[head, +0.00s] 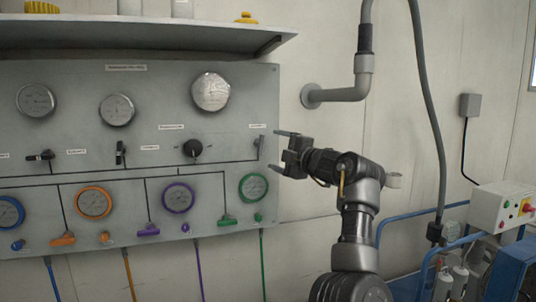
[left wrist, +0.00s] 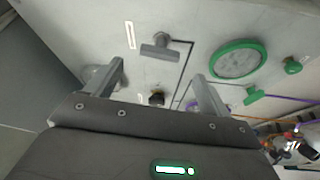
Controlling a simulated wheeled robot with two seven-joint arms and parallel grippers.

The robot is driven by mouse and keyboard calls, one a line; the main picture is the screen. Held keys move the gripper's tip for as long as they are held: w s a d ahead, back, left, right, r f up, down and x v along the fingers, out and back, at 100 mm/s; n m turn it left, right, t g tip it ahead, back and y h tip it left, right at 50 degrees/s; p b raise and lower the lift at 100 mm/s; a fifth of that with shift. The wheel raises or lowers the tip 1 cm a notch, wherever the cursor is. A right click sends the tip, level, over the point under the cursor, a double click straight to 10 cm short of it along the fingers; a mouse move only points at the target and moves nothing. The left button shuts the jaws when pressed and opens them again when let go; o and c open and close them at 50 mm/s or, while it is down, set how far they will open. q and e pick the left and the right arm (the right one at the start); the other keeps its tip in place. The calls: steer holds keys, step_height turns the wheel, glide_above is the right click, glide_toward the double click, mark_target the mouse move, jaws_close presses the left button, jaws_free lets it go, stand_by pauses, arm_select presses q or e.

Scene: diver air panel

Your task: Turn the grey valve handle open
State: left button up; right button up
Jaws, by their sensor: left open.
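The grey valve handle (head: 259,147) is a small lever near the right edge of the grey panel, under a white label. In the left wrist view the grey valve handle (left wrist: 158,50) shows as a T shape, beyond and roughly between the fingertips. My left gripper (head: 276,150) is open and empty, just right of the handle with its fingers pointing at the panel. In the left wrist view both fingers (left wrist: 165,66) are spread apart, with no clear contact on the handle. My right gripper is not in view.
The panel (head: 150,85) carries several gauges, a black knob (head: 192,149), and coloured valves. A green gauge (head: 253,187) sits just below the gripper. A shelf (head: 130,35) juts out above. A grey pipe (head: 345,95) and a blue-railed cart (head: 400,213) stand to the right.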

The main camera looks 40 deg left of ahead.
arm_select(q)
steer(key=shift+v, duration=1.15)
